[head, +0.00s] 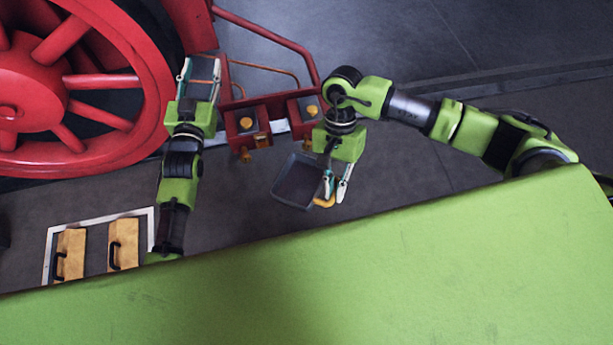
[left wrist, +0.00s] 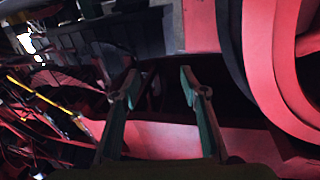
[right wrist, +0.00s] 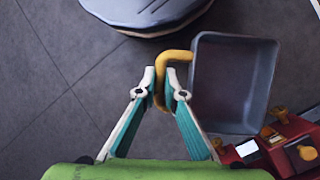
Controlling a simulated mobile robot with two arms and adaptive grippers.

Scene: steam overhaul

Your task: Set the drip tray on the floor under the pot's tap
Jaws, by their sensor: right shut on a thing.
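The drip tray (head: 296,181) is a dark grey square pan with a yellow handle. My right gripper (head: 334,190) is shut on that handle; the right wrist view shows the handle (right wrist: 176,56) between the fingertips (right wrist: 160,84) and the tray (right wrist: 232,82) to the right. Two red pots (head: 240,121) with yellow caps and brass taps (head: 245,155) are mounted by the red pipework. My left gripper (head: 200,70) is open and empty beside the red frame.
A large red spoked wheel (head: 75,80) stands at the left. Two wooden blocks with black handles (head: 123,243) lie inside a white-edged frame at lower left. Grey floor (head: 225,200) is clear left of the tray.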

